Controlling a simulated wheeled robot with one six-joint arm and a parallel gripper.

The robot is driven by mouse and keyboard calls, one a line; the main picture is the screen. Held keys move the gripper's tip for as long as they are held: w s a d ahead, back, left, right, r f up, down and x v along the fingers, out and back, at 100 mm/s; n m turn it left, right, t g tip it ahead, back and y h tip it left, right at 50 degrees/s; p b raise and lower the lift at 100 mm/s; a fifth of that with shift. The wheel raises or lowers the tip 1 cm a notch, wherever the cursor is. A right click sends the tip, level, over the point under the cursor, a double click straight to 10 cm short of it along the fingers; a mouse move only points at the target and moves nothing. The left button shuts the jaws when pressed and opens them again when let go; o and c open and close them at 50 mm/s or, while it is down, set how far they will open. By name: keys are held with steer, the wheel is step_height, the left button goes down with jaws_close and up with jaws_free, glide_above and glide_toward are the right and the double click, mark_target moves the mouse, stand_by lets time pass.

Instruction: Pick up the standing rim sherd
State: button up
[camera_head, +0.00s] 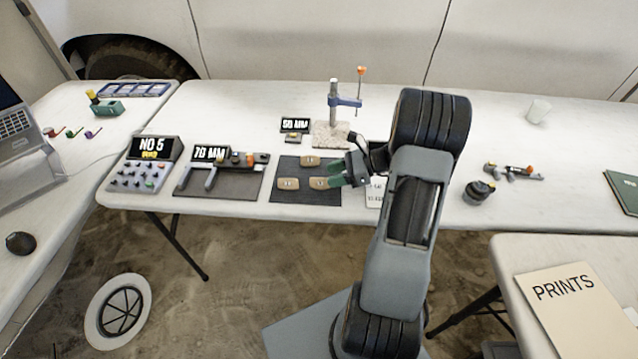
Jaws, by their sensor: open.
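Tan sherds lie on a dark mat (280,198) on the long table: one at the back (309,161), one at the front left (288,184) and one at the front right (318,184). Their pale labels are too small to read. I cannot tell from this view which is the standing rim sherd. My gripper (331,173) comes in from the right, low over the mat's right side. Its greenish fingers are apart, with the front right sherd just at the tip of the nearer one. I cannot make out anything held between them.
A stand with a blue clamp (345,102) on a speckled base (330,134) rises just behind the mat. A caliper (233,160) on a grey board lies left, beside a "NO 5" knob box (145,172). A dark round object (478,192) sits right. The table's back right is mostly clear.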

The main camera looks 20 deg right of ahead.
mark_target(320, 182)
steer(key=shift+x, duration=1.9)
jaws_close()
